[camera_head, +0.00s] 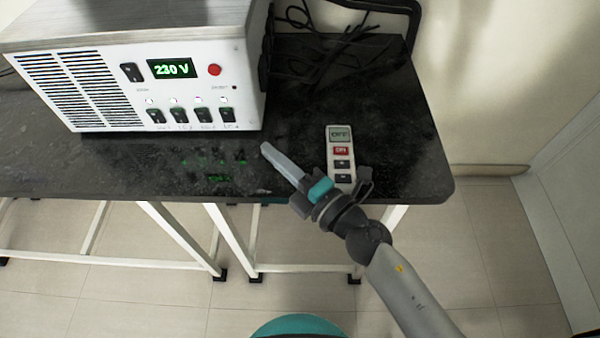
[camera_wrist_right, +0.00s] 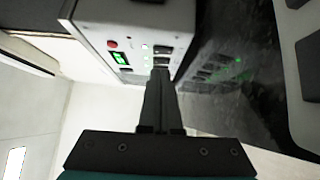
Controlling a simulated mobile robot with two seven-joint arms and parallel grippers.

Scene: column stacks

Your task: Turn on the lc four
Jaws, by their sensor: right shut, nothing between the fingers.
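A white power unit (camera_head: 180,60) stands on the black table, with a row of several black rocker switches low on its front. The rightmost switch (camera_head: 227,116), whose small label looks like LC 4, sits below a pale round light (camera_head: 223,100). I cannot tell its position. My right gripper (camera_head: 267,149) is shut and empty, its fingertips in front of and below the rightmost switch, apart from the panel in the head view. In the right wrist view the shut fingers (camera_wrist_right: 160,75) point at the panel and hide part of the switch row. My left gripper is not in view.
A green display (camera_head: 171,69) reads 230 V, beside a black switch (camera_head: 131,72) and a red button (camera_head: 214,70). Black cables (camera_head: 330,45) lie behind. The table's front left is clear.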

